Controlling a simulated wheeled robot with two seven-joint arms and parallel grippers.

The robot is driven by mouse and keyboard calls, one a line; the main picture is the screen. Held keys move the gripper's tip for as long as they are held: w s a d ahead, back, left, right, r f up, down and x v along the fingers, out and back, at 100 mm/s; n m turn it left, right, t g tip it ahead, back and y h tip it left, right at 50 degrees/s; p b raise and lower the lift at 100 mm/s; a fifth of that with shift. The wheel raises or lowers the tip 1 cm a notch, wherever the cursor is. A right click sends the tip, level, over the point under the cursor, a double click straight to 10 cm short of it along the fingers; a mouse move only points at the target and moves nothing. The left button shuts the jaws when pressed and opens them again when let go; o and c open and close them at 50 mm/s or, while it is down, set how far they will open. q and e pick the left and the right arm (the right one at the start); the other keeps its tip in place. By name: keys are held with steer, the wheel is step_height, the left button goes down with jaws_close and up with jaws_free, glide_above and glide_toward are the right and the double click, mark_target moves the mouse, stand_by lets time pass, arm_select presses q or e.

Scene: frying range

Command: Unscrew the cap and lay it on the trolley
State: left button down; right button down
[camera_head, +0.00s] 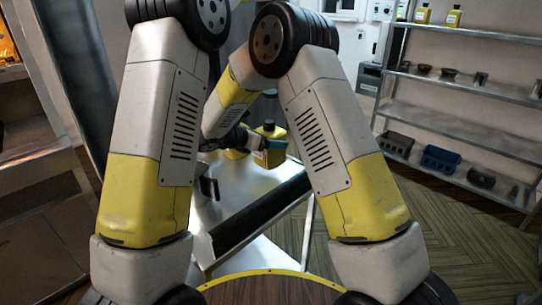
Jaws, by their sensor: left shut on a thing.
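A yellow bottle (269,157) with a teal band and a dark top (268,123) shows between my two arms, above the metal trolley (236,191). My left gripper (256,142) is dark and small in the picture. It reaches the bottle from the left and is shut on it; its fingertips are partly hidden. Whether the dark top is the cap, and whether it is screwed down, is too small to tell. My right gripper is not visible behind the arm links.
A second yellow shape (236,154) shows just left of the bottle. A metal rack (455,130) at the right holds yellow bottles, small bowls and dark bins. A black bar (262,212) runs along the trolley's near edge. Open floor (440,225) lies at the right.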

steer(key=shift+f, duration=2.2)
steer(key=shift+f, duration=0.1)
jaws_free()
steer(key=shift+f, duration=0.1)
